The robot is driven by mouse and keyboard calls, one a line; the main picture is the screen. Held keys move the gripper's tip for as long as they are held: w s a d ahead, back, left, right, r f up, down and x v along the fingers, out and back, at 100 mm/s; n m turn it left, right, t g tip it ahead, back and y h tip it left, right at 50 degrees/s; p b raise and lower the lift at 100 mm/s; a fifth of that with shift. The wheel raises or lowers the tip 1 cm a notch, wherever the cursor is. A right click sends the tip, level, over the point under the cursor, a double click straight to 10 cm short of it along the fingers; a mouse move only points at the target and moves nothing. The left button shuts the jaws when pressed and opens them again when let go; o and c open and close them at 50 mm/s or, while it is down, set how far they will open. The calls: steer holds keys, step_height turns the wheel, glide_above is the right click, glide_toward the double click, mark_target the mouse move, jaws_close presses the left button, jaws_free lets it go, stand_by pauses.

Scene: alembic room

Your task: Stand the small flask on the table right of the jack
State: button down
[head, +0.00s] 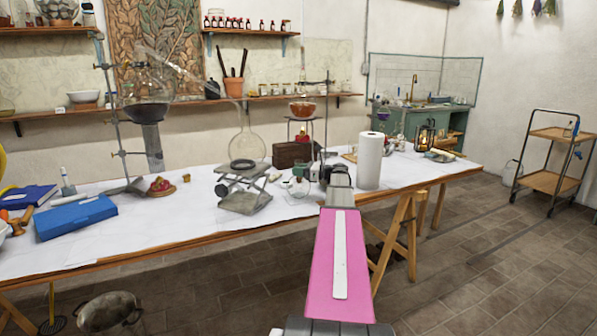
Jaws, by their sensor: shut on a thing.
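The lab jack (243,197) stands on the white-covered table (190,222), with a large clear round flask (247,147) on its top plate. The small clear flask (298,186) shows to the right of the jack, at the far end of my arm. My gripper (314,176) is small and dark in this view, partly hidden by my own arm. It is shut on the small flask, near the front part of the tabletop. I cannot tell whether the flask's base touches the table.
A paper towel roll (370,160) stands to the right of my gripper. A brown wooden box (291,154) and a stand with an amber flask (302,109) are behind. Clear tabletop lies before the box.

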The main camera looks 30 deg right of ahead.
steer(key=shift+f, duration=0.15)
steer(key=c, duration=0.7)
jaws_free()
steer(key=shift+d+r, duration=0.1)
steer(key=shift+r, duration=0.1)
steer(key=v, duration=1.1)
steer(key=shift+s+d, duration=0.3)
